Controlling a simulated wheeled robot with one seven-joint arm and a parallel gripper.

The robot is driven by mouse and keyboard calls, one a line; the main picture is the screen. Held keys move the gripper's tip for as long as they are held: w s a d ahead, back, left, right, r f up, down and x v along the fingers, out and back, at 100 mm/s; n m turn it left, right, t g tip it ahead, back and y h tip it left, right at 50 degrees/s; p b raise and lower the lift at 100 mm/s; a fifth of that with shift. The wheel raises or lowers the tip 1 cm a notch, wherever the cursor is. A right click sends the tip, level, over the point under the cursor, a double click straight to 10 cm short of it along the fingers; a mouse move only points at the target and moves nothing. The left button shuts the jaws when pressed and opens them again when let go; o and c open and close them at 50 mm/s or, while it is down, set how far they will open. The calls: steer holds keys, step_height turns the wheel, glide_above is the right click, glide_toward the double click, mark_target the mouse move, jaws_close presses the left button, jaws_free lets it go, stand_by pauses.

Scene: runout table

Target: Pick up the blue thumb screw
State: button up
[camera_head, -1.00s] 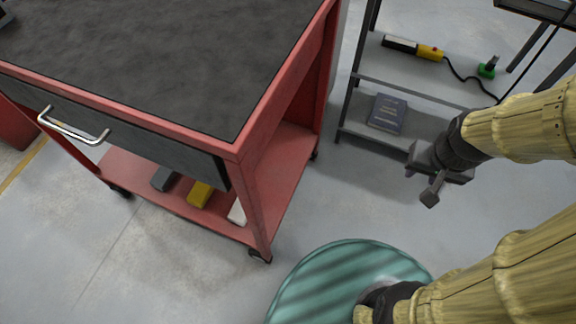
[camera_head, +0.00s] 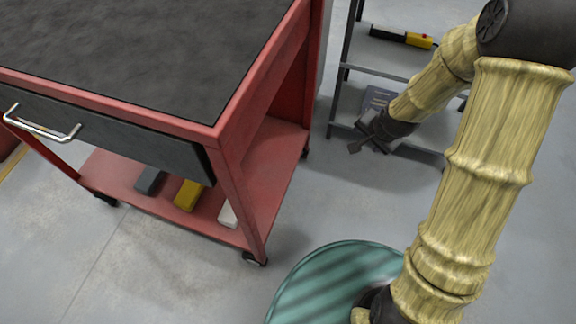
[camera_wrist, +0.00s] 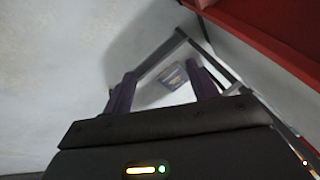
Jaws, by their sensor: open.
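No blue thumb screw can be made out in either view. My gripper (camera_head: 364,145) hangs in front of the grey shelf rack in the head view, near the book on the lower shelf. In the wrist view my gripper (camera_wrist: 160,88) shows two dark purple fingers set apart, with nothing between them but the distant shelf and book. It is open and empty.
A red cart (camera_head: 228,140) with a dark top and a drawer stands at left, with several small blocks on its lower shelf. The rack (camera_head: 345,72) holds a yellow-and-black tool (camera_head: 402,38) and a book (camera_head: 377,99). Grey floor lies between them.

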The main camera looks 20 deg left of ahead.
steer(key=w+a+f+m+t+y+b, duration=0.1)
steer(key=w+a+f+m+y+b, duration=0.2)
steer(key=a+f+m, duration=0.75)
steer(key=w+a+f+m+t+y+b, duration=0.15)
steer(key=a+f+b, duration=0.3)
steer(key=f, duration=1.25)
steer(key=s+a+f+m+t+b, duration=0.1)
steer(key=s+a+f+m+b, duration=0.1)
steer(key=f+m, duration=0.2)
steer(key=s+a+f+m+t+h+b, duration=0.1)
steer(key=s+a+f+m+t+b, duration=0.1)
steer(key=f+m, duration=0.3)
steer(key=s+a+f+m+t+h+b, duration=0.1)
steer(key=f+m, duration=0.4)
steer(key=f, duration=0.5)
steer(key=shift+s+a+f+t+b, duration=0.15)
steer(key=shift+s+a+t+b, duration=0.05)
steer(key=shift+a+t+b, duration=0.2)
steer(key=shift+s+a+f+t+b, duration=0.1)
steer(key=shift+s+a+t+b, duration=0.15)
steer(key=shift+a+b, duration=0.2)
steer(key=shift+s+f+m+t+h, duration=0.2)
steer(key=shift+f+m+t+h, duration=0.1)
steer(key=shift+m, duration=0.4)
steer(key=shift+r, duration=0.1)
